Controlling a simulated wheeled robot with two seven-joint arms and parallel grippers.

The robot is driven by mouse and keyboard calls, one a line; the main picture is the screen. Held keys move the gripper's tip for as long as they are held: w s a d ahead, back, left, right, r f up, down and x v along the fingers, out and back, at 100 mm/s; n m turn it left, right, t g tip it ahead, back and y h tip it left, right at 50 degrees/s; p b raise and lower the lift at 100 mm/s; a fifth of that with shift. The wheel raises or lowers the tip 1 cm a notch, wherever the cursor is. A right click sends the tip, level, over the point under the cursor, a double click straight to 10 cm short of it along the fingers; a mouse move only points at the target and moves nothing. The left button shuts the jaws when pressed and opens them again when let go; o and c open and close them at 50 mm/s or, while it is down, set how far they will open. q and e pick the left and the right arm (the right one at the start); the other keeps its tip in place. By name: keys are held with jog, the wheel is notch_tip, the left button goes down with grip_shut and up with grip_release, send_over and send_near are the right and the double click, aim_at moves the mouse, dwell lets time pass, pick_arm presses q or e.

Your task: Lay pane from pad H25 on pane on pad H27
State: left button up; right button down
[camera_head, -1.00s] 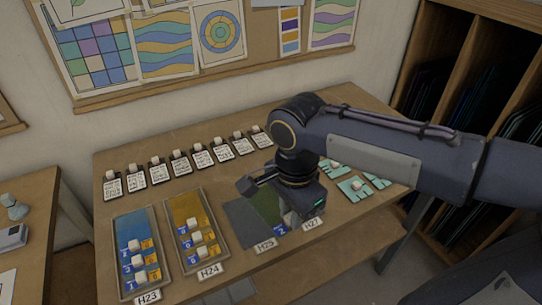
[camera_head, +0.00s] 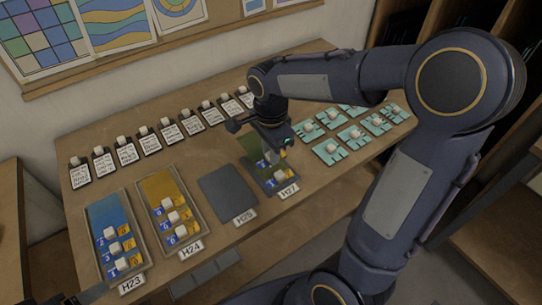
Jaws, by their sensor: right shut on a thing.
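Pad H25 (camera_head: 227,191) is a bare dark grey rectangle with no pane on it. Pad H27, marked by its label (camera_head: 288,190), lies just right of it and bears olive-green glass (camera_head: 252,148) with small blue and yellow tags and white knobs near its front end. My right gripper (camera_head: 271,148) is shut on a pane's knob, low over pad H27. The gripper hides part of the glass, so I cannot tell whether the held pane touches the one below.
A blue pane (camera_head: 108,217) lies at H23 and a yellow pane (camera_head: 158,189) at H24, both with knobs and tags. Several label cards (camera_head: 147,144) line the table's back. Several teal plates with knobs (camera_head: 330,152) stand right of H27.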

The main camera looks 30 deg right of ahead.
jog(key=shift+w+d+f, duration=0.2)
jog(key=shift+f, duration=0.1)
jog(key=shift+w+f, duration=0.15)
jog(key=shift+f, duration=1.65)
jog(key=shift+f, duration=0.2)
jog(key=c, duration=1.6)
grip_release()
